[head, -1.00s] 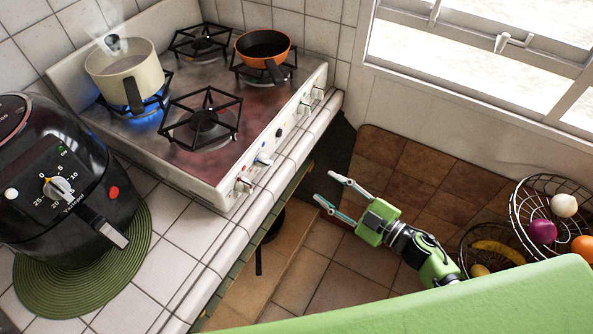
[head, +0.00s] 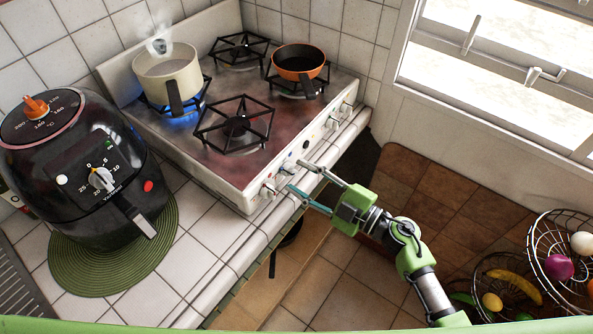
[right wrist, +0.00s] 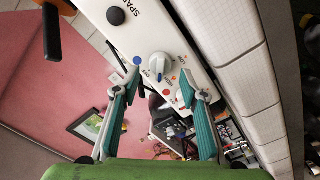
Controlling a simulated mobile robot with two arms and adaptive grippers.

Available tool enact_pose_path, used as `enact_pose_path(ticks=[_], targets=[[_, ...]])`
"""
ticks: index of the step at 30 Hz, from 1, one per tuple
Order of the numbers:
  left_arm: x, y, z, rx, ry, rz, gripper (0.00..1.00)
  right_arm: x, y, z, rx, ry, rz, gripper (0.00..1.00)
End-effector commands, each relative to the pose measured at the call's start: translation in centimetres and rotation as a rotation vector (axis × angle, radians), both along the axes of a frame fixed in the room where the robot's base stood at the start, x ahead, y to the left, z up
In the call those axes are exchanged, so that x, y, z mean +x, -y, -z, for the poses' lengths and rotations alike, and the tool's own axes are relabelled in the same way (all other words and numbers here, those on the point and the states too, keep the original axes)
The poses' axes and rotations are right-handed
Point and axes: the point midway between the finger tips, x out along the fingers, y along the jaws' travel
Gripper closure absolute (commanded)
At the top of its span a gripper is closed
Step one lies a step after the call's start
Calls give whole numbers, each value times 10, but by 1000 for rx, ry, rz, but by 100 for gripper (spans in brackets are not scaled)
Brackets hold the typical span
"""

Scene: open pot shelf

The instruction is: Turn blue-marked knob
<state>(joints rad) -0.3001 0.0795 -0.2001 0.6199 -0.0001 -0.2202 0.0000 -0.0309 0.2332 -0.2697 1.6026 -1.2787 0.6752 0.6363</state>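I cannot tell whether either finger touches the knob. A red-marked knob (head: 268,188) is close by, partly behind one fingertip in the wrist view. My left gripper is not in view.
A cream pot (head: 166,77) steams over a lit blue flame; an orange pan (head: 299,62) stands on the back right burner. A black air fryer (head: 85,165) is left on a green mat (head: 70,272). Wire fruit baskets (head: 535,240) hang at right. The counter edge runs below the panel.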

Motion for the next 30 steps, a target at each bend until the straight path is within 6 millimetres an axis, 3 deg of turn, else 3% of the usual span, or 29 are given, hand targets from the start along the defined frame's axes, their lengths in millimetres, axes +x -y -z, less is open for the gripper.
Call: enact_pose_path(ticks=[6, 15, 19, 20, 30], targets=[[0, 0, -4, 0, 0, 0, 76, 11, -15, 0, 0, 1, 1, 61], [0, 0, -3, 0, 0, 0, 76, 12, -16, 1, -1, 0, 1, 61], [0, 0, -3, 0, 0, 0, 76, 12, -16, 1, -1, 0, 1, 94], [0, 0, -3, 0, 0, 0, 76, 12, -16, 1, -1, 0, 1, 98], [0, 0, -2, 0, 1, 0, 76, 12, -16, 1, -17, 22, 1, 98]])
